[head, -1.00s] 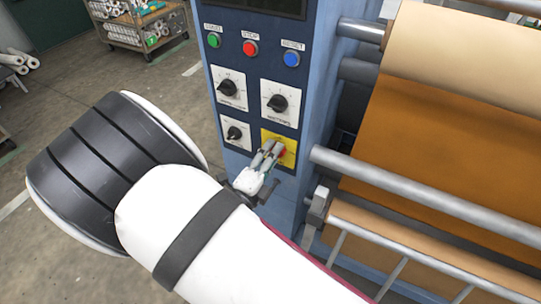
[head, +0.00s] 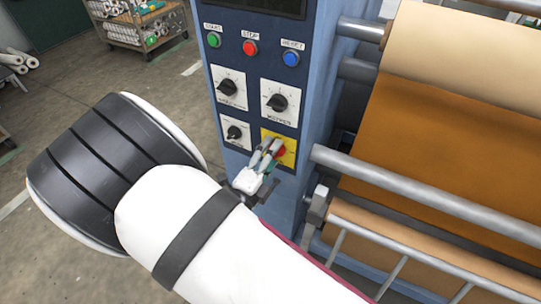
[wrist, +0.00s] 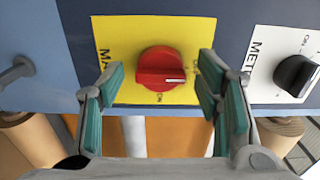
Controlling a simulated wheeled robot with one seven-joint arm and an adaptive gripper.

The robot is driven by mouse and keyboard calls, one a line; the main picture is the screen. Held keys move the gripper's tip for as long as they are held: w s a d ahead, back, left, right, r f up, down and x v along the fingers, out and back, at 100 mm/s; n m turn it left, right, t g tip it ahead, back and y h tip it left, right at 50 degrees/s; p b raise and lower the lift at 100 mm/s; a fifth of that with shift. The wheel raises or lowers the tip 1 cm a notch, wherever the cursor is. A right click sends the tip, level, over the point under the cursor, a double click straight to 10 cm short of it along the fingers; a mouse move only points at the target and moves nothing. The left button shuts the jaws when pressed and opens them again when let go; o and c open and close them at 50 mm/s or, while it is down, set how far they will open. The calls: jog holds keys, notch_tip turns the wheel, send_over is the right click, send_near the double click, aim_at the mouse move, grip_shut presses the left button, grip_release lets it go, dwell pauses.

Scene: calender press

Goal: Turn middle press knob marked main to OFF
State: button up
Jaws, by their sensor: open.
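The red main knob (wrist: 160,67) sits on a yellow plate (wrist: 125,28) lettered "MA…", the rest of the word being hidden. Its white pointer line points right in the wrist view, with "ON" lettered below the knob. In the head view the knob (head: 281,150) shows beside my fingers on the yellow plate (head: 291,158), at the lower right of the panel. My gripper (wrist: 160,85) is open, with one green-padded finger on each side of the knob and visible gaps between. It also shows in the head view (head: 266,153).
A black knob (wrist: 296,74) on a white plate is close to my right finger in the wrist view. Other black selectors (head: 228,88) and push buttons (head: 250,47) are above. Press rollers and a metal bar (head: 420,185) stand to the right.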

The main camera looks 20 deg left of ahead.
jog(key=s, duration=1.2)
jog(key=shift+a, duration=0.45)
